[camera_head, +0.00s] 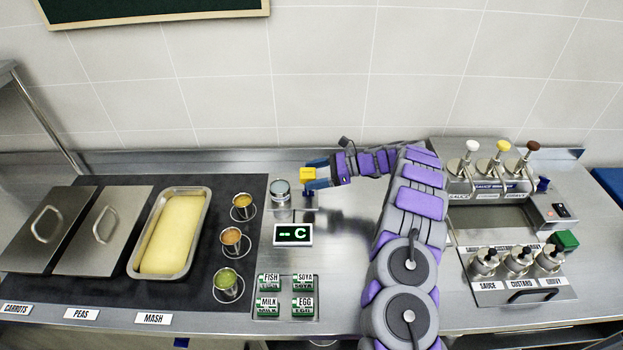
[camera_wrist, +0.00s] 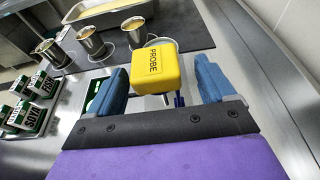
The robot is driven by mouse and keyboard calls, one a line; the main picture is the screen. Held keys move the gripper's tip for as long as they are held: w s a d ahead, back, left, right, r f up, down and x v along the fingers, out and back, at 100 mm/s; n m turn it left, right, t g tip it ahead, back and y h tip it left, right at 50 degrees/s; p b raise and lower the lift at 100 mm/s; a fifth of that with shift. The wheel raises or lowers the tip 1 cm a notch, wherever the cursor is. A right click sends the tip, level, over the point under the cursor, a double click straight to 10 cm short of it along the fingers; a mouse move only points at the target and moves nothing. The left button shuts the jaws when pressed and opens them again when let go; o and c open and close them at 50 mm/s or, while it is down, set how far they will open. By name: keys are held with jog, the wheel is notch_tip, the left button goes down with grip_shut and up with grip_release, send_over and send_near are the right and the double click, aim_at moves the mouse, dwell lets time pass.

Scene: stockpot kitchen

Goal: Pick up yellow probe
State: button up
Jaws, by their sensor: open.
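The yellow probe (camera_head: 308,174) has a block-shaped head and stands at the back of the steel counter, just right of a small metal pot (camera_head: 281,190). In the wrist view the probe (camera_wrist: 154,68), marked PROBE, sits between the two blue fingers of my gripper (camera_wrist: 160,84). My gripper (camera_head: 318,176) is open, with a visible gap on each side of the probe. In the head view a finger partly covers the probe, and its lower part is mostly hidden.
A temperature display (camera_head: 293,234) stands in front of the probe. Small metal cups (camera_head: 243,207) and a mash tray (camera_head: 206,215) are at left. Labelled allergen blocks (camera_head: 271,281) lie at front. A sauce dispenser station (camera_head: 510,293) is at right. The wall is close behind.

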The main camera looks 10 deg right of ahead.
aim_at(305, 176)
jog(key=a, duration=0.3)
jog(key=shift+w, duration=0.1)
jog(key=shift+d, duration=0.1)
jog(key=shift+c, duration=1)
jog(key=shift+d, duration=0.7)
jog(key=c, duration=0.4)
jog(key=shift+a, duration=0.2)
jog(key=c, duration=0.4)
jog(key=shift+a, duration=0.45)
jog(key=shift+c, duration=0.4)
jog(key=r, duration=0.2)
jog(key=r+p, duration=0.1)
jog(key=r, duration=0.1)
jog(key=d+r, duration=0.1)
jog(key=r, duration=0.1)
jog(key=shift+r+p, duration=0.1)
jog(key=shift+p, duration=0.3)
notch_tip(305, 176, up, 12)
jog(key=p, duration=0.3)
jog(key=shift+a, duration=0.25)
